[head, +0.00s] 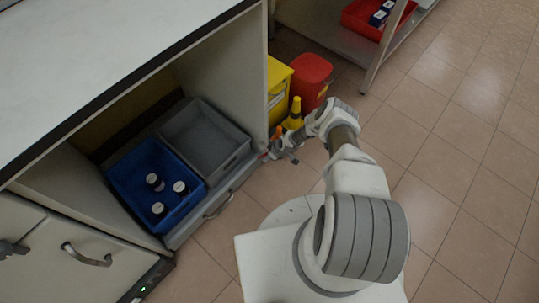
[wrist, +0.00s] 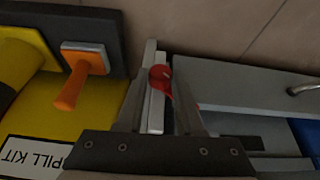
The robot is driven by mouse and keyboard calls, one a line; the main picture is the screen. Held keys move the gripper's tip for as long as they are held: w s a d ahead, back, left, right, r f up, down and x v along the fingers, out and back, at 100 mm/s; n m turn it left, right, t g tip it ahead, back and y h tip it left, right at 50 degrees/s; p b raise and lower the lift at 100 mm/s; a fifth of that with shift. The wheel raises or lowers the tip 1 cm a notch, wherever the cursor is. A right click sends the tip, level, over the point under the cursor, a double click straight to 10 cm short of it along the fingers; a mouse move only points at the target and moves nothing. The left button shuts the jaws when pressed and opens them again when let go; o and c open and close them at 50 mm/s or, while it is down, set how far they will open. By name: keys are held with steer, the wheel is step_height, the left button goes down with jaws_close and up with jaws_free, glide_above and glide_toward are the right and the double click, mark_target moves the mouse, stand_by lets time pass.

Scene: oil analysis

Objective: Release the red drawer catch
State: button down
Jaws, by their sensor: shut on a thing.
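The red drawer catch (wrist: 160,77) shows between my fingertips in the wrist view, at the end of the grey drawer front (wrist: 235,85). My gripper (wrist: 157,92) is shut on it, and the fingers hide part of it. In the head view my gripper (head: 275,151) is low at the far right end of the drawer (head: 236,179), by the cabinet's side wall. The catch is too small to make out clearly there. The drawer is pulled out at least partly and has a metal handle (head: 218,207).
The drawer holds a blue crate (head: 194,205) with several dark bottles and an empty-looking grey crate (head: 238,153). A red bin (head: 311,75) stands behind. The floor at right is clear.

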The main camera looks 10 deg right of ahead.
steer(key=c, duration=0.5)
jaws_free()
steer(key=shift+c, duration=0.2)
steer(key=p+v, duration=0.8)
steer(key=v, duration=0.9)
steer(key=shift+r, duration=0.15)
steer(key=shift+s+d, duration=0.1)
steer(key=shift+d, duration=0.05)
